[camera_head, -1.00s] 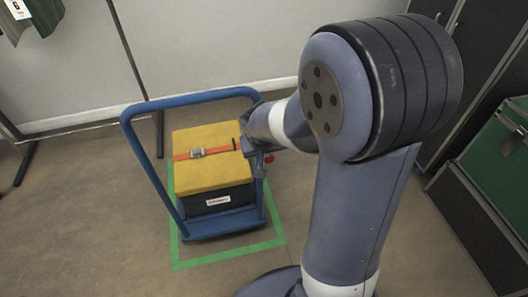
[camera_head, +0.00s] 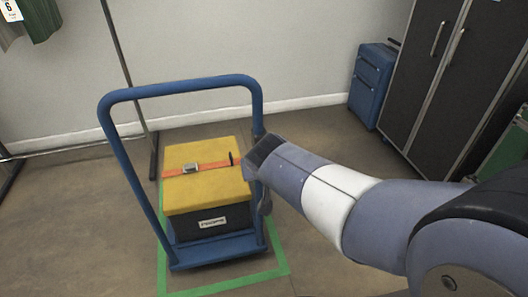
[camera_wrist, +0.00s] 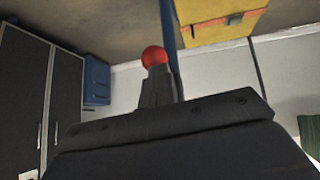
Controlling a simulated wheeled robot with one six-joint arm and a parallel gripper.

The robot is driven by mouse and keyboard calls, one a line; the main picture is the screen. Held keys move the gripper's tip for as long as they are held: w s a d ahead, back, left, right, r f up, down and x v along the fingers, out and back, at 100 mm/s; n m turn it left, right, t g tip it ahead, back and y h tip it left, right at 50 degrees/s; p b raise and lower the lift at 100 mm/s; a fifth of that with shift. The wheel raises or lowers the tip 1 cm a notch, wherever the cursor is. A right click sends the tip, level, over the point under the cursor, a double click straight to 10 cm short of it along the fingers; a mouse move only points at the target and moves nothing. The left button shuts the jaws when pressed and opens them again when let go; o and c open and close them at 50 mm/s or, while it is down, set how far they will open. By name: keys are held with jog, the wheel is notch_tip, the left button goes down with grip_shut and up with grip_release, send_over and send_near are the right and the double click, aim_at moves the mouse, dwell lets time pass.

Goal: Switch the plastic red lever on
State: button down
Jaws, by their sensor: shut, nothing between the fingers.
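The red lever shows in the wrist view as a round red knob (camera_wrist: 153,56) just beyond my fingertips. Its shaft and base are hidden there, and I cannot tell whether the fingers touch the knob. My gripper (camera_wrist: 160,76) is shut with nothing held. In the head view, my gripper's end is at the right side of the blue trolley (camera_head: 182,89), by the handle's right post. The lever is not visible in that view. A yellow-topped box (camera_head: 205,180) with an orange strap (camera_head: 176,172) stands on the trolley.
Green tape (camera_head: 222,285) marks the floor around the trolley. A thin dark pole (camera_head: 127,60) stands behind it. A blue case (camera_head: 370,85) and dark cabinets (camera_head: 435,75) stand at right. The floor left of the trolley is clear.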

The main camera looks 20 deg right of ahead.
jog(key=shift+s+f+b, duration=0.1)
jog(key=shift+f+b, duration=0.55)
jog(key=shift+b, duration=0.05)
